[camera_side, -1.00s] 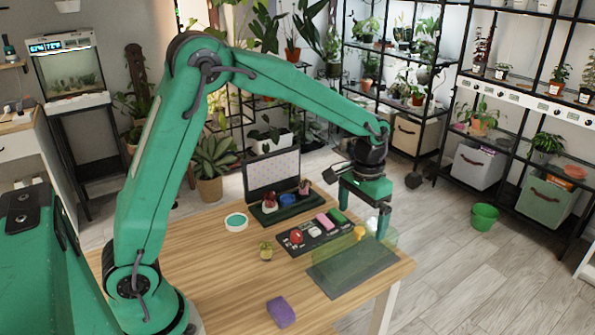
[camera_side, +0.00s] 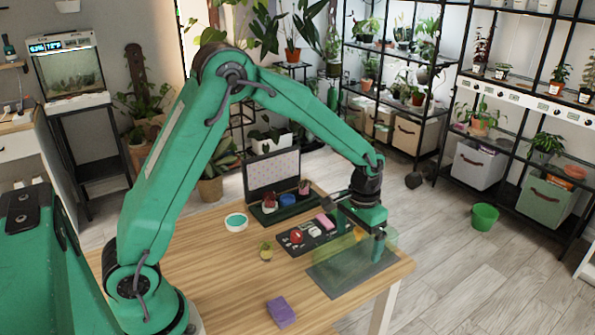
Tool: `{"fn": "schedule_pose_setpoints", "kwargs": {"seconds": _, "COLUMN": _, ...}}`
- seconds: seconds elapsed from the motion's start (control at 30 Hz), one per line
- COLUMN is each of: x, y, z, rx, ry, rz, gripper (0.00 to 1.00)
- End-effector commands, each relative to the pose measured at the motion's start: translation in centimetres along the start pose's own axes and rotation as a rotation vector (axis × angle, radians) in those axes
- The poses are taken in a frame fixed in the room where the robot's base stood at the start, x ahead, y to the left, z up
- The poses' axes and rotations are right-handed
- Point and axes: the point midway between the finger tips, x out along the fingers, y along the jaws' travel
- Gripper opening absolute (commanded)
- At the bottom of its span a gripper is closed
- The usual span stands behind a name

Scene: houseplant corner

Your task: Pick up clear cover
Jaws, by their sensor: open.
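The clear cover (camera_side: 345,263) is a see-through greenish box standing on a dark grey mat (camera_side: 334,284) at the right end of the wooden table. My gripper (camera_side: 362,240) points down at the cover's upper part, toward its back right. Its fingers are apart, one at the cover's right end and the other near its back side. I cannot tell whether the fingers touch the cover.
A black tray (camera_side: 284,242) with several small coloured items lies just behind the cover. A purple block (camera_side: 281,312) lies near the front edge.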

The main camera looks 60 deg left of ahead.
Motion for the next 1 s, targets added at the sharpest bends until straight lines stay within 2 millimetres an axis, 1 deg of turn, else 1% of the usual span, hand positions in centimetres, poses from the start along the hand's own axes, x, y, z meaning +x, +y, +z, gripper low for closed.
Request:
{"fn": "schedule_pose_setpoints", "kwargs": {"seconds": 0.1, "x": 0.25, "y": 0.0, "z": 0.02, "rx": 0.0, "ry": 0.0, "rz": 0.0, "gripper": 1.0}}
{"fn": "schedule_pose_setpoints", "kwargs": {"seconds": 0.53, "x": 0.2, "y": 0.01, "z": 0.01, "rx": 0.0, "ry": 0.0, "rz": 0.0, "gripper": 1.0}}
{"fn": "schedule_pose_setpoints", "kwargs": {"seconds": 0.73, "x": 0.19, "y": 0.01, "z": 0.01, "rx": 0.0, "ry": 0.0, "rz": 0.0, "gripper": 0.61}}
{"fn": "schedule_pose_setpoints", "kwargs": {"seconds": 0.77, "x": 0.19, "y": 0.01, "z": 0.01, "rx": 0.0, "ry": 0.0, "rz": 0.0, "gripper": 0.58}}
{"fn": "schedule_pose_setpoints", "kwargs": {"seconds": 1.0, "x": 0.13, "y": 0.01, "z": -0.01, "rx": 0.0, "ry": 0.001, "rz": 0.0, "gripper": 0.58}}
